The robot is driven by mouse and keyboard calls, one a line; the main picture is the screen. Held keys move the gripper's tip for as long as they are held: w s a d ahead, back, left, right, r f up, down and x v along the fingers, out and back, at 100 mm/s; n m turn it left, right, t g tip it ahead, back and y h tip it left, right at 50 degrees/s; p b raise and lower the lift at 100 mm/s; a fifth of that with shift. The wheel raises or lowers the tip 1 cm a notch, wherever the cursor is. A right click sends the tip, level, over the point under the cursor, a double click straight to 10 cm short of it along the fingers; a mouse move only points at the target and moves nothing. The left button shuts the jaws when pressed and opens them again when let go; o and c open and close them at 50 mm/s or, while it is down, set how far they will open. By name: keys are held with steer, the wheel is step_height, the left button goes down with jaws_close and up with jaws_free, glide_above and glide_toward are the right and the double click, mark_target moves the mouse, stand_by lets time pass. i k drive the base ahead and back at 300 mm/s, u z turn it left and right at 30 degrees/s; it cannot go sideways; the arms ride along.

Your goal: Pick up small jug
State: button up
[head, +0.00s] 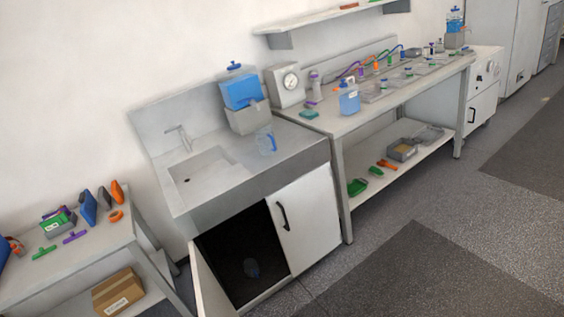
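A clear jug with a blue handle (265,144) stands upright on the sink counter, right of the basin and in front of a blue-and-grey container. It is the thing that best looks like the small jug. A blue bottle (348,101) stands at the near left end of the long bench. My gripper is not in view.
The sink unit (300,150) has its left cabinet door (208,287) swung open, its right door (308,218) shut. A low table (100,235) with tools stands at left, a long bench (345,125) at right. The floor (440,235) in front is clear.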

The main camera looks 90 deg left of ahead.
mark_target(250, 266)
steer(key=i, duration=2.65)
steer(key=u, duration=3.8)
steer(key=i, duration=1.1)
